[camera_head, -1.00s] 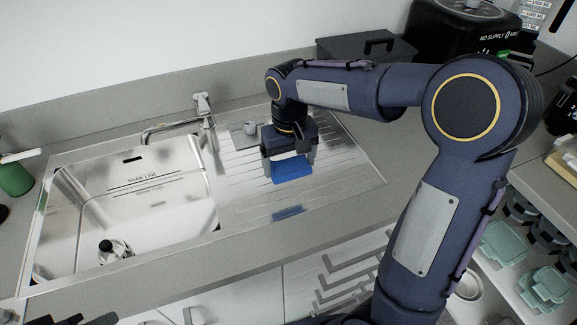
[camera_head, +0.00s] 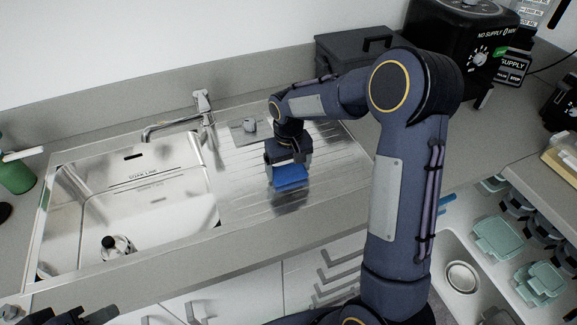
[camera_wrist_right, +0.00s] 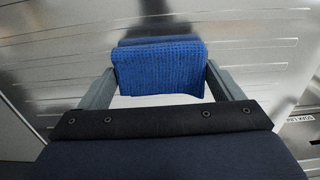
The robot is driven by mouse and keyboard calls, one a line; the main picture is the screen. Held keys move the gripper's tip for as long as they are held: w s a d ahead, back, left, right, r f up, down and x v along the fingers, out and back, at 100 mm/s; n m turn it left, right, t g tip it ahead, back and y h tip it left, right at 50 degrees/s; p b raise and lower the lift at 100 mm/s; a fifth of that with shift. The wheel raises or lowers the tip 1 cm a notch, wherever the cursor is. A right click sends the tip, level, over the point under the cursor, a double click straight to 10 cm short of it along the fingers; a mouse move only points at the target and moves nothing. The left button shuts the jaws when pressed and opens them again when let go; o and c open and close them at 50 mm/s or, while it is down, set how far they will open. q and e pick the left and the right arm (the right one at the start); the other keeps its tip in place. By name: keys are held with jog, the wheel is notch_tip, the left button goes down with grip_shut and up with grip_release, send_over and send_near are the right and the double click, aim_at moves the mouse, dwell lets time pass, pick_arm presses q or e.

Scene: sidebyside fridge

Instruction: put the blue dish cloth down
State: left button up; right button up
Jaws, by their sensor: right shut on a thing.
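The blue dish cloth (camera_head: 291,177) is in the head view, just over the ridged steel drainboard (camera_head: 338,172) to the right of the sink. My right gripper (camera_head: 289,165) points down and is shut on the cloth. In the right wrist view the blue cloth (camera_wrist_right: 158,68) spans the space between the two fingers of my right gripper (camera_wrist_right: 160,85). I cannot tell whether the cloth touches the drainboard. Part of my left gripper (camera_head: 75,318) shows at the bottom left edge, cut off by the frame.
The sink basin (camera_head: 90,240) with a tap (camera_head: 203,110) lies left of the drainboard. A dark box (camera_head: 352,58) and a black appliance (camera_head: 455,45) stand at the back right. The drainboard around the cloth is clear.

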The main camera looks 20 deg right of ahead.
aim_at(288, 167)
jog(key=shift+f, duration=0.15)
jog(key=o, duration=0.7)
notch_tip(288, 167, up, 12)
jog(key=s+r+t+y, duration=0.2)
jog(key=s+r+t, duration=0.15)
jog(key=s, duration=1.05)
jog(key=s+a+f+m+t+y, duration=0.1)
jog(key=s+a+f+t, duration=0.1)
jog(key=s, duration=1)
jog(key=shift+a+f+y+b, duration=0.3)
jog(key=shift+a+f+y, duration=0.1)
jog(key=shift+a+f, duration=0.25)
